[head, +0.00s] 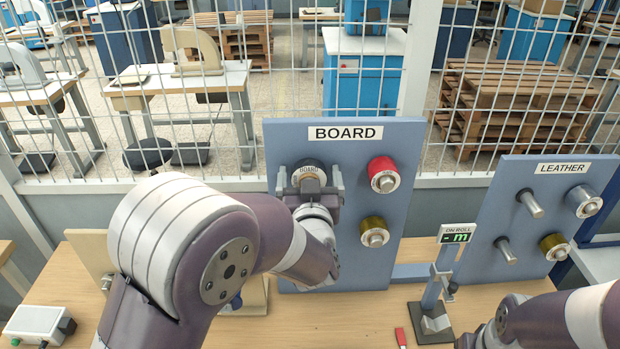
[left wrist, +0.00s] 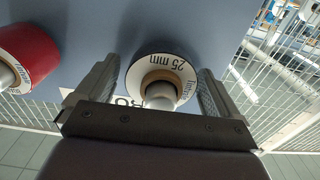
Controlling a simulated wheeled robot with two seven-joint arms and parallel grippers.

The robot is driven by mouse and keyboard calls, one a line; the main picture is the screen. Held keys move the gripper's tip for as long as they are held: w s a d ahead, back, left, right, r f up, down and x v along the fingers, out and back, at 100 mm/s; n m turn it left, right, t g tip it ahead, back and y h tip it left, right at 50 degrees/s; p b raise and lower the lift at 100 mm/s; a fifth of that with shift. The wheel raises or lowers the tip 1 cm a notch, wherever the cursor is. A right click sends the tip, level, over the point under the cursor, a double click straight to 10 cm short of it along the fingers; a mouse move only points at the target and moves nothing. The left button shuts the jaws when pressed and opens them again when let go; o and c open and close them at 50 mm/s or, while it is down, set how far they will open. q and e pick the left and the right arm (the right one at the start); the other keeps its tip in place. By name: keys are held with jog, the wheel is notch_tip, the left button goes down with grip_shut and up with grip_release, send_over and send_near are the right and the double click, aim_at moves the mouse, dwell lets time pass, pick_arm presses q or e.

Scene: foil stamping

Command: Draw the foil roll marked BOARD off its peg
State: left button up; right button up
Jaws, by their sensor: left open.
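The roll marked BOARD (head: 310,166), dark with a white printed end label, sits on its peg at the upper left of the blue panel headed BOARD (head: 395,222). In the left wrist view the roll's label (left wrist: 163,66) reads "25 mm", with the peg's end (left wrist: 160,94) standing out of its middle. My left gripper (head: 309,181) is open in front of the panel, with one finger on each side of the roll. My right gripper is out of view.
A red roll (head: 382,171) and a gold roll (head: 374,230) hang to the right on the same panel. The LEATHER panel (head: 528,210) has bare pegs and more rolls. A small display stand (head: 435,310) and a red object (head: 400,337) are on the wooden table (head: 330,325).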

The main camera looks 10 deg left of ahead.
pick_arm(q)
jog(key=shift+w+a, duration=0.15)
jog(key=shift+w, duration=0.05)
jog(key=shift+c, duration=0.4)
jog(key=c, duration=1)
jog(key=v, duration=0.9)
jog(key=shift+p, duration=0.3)
jog(key=shift+s+r, duration=0.1)
